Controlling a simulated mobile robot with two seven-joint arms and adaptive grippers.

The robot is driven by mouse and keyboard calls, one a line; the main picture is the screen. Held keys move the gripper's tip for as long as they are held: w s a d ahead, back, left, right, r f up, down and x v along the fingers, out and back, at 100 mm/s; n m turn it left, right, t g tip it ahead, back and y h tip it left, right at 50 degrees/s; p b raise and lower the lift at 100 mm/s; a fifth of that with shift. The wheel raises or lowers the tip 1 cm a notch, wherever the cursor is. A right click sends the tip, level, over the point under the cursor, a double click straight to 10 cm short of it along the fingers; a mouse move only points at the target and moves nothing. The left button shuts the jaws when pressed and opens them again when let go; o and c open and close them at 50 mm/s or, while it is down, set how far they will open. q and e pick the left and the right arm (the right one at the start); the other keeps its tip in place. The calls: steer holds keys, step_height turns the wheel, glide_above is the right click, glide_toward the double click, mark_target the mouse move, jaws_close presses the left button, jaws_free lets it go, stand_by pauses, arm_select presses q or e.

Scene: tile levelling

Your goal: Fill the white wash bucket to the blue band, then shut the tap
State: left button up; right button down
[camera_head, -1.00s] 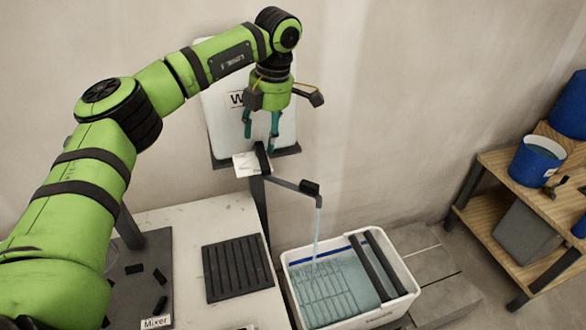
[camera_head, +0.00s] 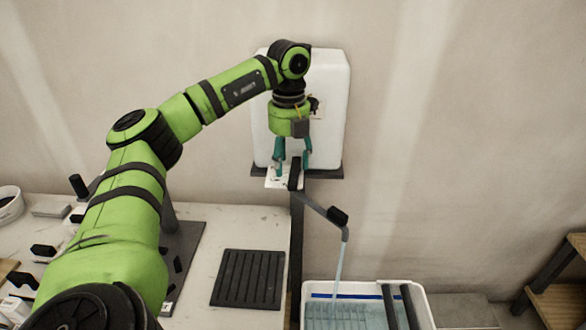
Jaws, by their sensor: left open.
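The white wash bucket (camera_head: 425,309) stands at the bottom of the view, cut off by the lower edge. A blue band (camera_head: 325,296) shows on its inner back wall. Bluish water (camera_head: 340,318) lies in it, its surface close below the band. A stream (camera_head: 339,262) runs from the tap spout (camera_head: 325,213) into the bucket. The tap's dark lever (camera_head: 294,174) stands upright in front of the white tank. My left gripper (camera_head: 293,166) is open, pointing down, with one finger on each side of the lever in this view. I cannot tell whether they touch it.
A white tank (camera_head: 328,90) hangs on the wall behind the gripper. A black ribbed mat (camera_head: 248,279) lies on the pale worktop (camera_head: 225,222) left of the tap. Two dark bars (camera_head: 408,305) cross the bucket. A wooden shelf (camera_head: 560,303) stands at the right edge.

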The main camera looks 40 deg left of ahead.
mark_target(290, 175)
arm_select(q)
step_height(290, 175, down, 2)
steer(key=shift+d+f, duration=0.1)
steer(key=shift+w+f+p, duration=0.1)
steer(key=shift+f+p, duration=0.25)
steer(key=shift+f, duration=0.15)
jaws_close()
arm_select(e)
steer(key=shift+w+d+r, duration=0.35)
steer(key=shift+d+r, duration=0.1)
steer(key=shift+r, duration=0.05)
